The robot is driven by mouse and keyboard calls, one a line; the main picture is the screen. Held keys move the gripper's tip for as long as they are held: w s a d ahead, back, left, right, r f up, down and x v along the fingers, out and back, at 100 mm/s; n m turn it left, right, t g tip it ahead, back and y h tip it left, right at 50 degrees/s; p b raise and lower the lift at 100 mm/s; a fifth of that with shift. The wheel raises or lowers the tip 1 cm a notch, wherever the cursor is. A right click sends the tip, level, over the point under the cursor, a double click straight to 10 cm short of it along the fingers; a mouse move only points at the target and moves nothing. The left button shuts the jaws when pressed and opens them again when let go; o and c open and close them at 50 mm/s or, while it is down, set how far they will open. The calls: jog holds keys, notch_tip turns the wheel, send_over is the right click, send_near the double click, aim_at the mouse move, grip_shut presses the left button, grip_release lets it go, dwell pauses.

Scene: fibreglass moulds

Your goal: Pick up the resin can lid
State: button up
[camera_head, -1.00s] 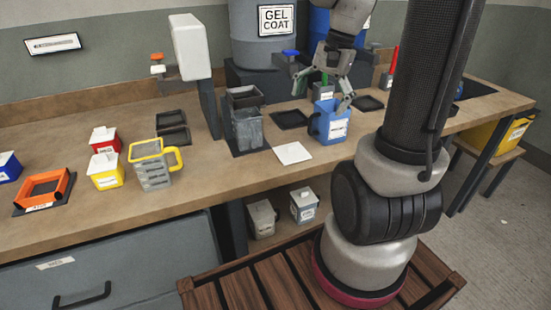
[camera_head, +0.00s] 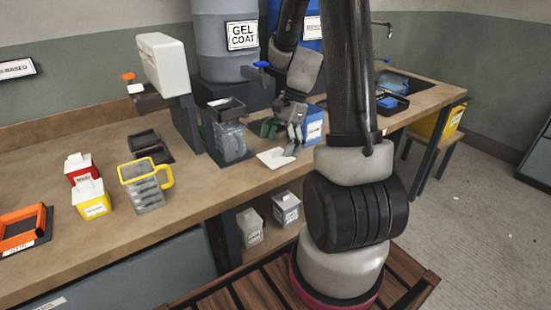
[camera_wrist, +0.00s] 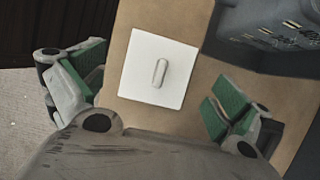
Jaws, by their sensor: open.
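The resin can lid is a flat white square plate with a small rounded handle, and in the wrist view the lid (camera_wrist: 155,72) lies flat on the bench between my spread fingers. It also shows in the head view as a white lid (camera_head: 271,158) near the bench's front edge. My gripper (camera_wrist: 155,98) is open and empty, its green-padded fingers on either side of the lid and apart from it. In the head view my gripper (camera_head: 279,142) hangs just above and behind the lid. The blue resin can (camera_head: 312,126) stands to the right, partly hidden behind my arm.
A clear measuring cup (camera_head: 229,141) under the dispenser stands left of the lid, close by. A yellow-rimmed jug (camera_head: 147,185) and small red and yellow cans (camera_head: 91,198) stand further left. Two lidded containers (camera_head: 286,208) sit on the lower shelf.

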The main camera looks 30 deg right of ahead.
aim_at(276, 155)
jog(key=shift+x, duration=1.15)
jog(key=c, duration=0.9)
